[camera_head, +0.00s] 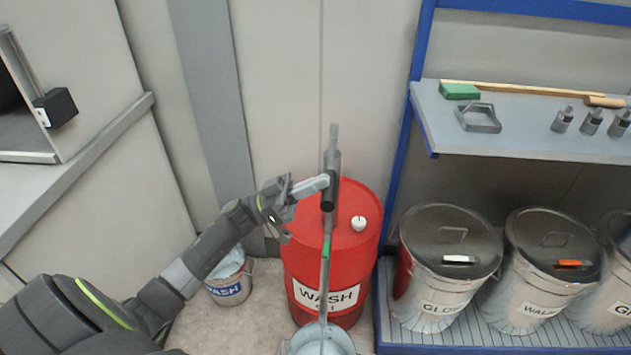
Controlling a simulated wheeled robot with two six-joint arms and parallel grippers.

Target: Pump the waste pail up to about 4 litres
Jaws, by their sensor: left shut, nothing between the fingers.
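A red drum (305,260) labelled WASH stands against the wall, with a grey upright hand pump (333,158) on its top. The pump has a black grip (328,193), and a thin grey pipe with a green band runs down in front of the drum. A metal pail (340,340) is below the pipe, cut off by the bottom edge; its label and level cannot be seen. My left gripper (324,182) is shut and empty, its fingertips at the black grip; whether they touch it cannot be told. My right gripper is not in view.
A small pail (229,291) labelled WASH stands left of the drum, partly behind my arm. A blue rack to the right holds lidded metal bins (435,290) and a shelf (500,140) with tools. A grey cabinet ledge (75,170) is at the left.

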